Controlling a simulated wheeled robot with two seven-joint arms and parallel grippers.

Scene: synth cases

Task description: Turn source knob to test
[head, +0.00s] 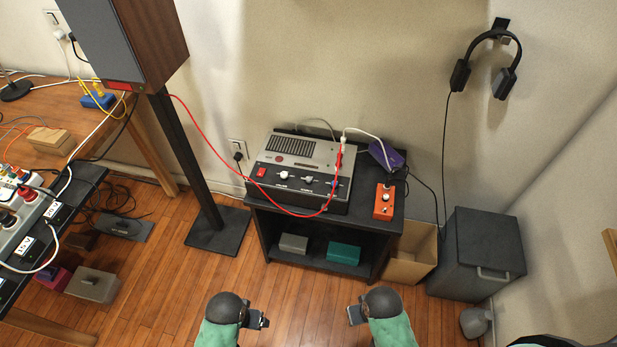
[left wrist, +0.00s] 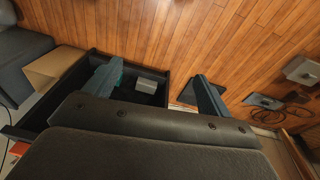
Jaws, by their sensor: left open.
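The grey and black amplifier-like unit (head: 300,153) sits on the black stand in the head view. Its sloping front carries a row of small knobs (head: 308,180) with labels too small to read, so I cannot tell which is the source knob or where it points. A red switch (head: 262,172) is at the left of the row. My left gripper (head: 262,320) is low in front of the stand, well apart from the unit. It also shows in the left wrist view (left wrist: 155,92), open and empty. My right gripper (head: 352,315) hangs to its right; its jaw opening is unclear.
A red cable (head: 215,160) loops across the unit's front. An orange box (head: 384,201) and a purple box (head: 387,154) stand right of it. A speaker on a pole (head: 190,165) is at left; a cardboard box (head: 412,252) and grey bin (head: 477,253) are at right.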

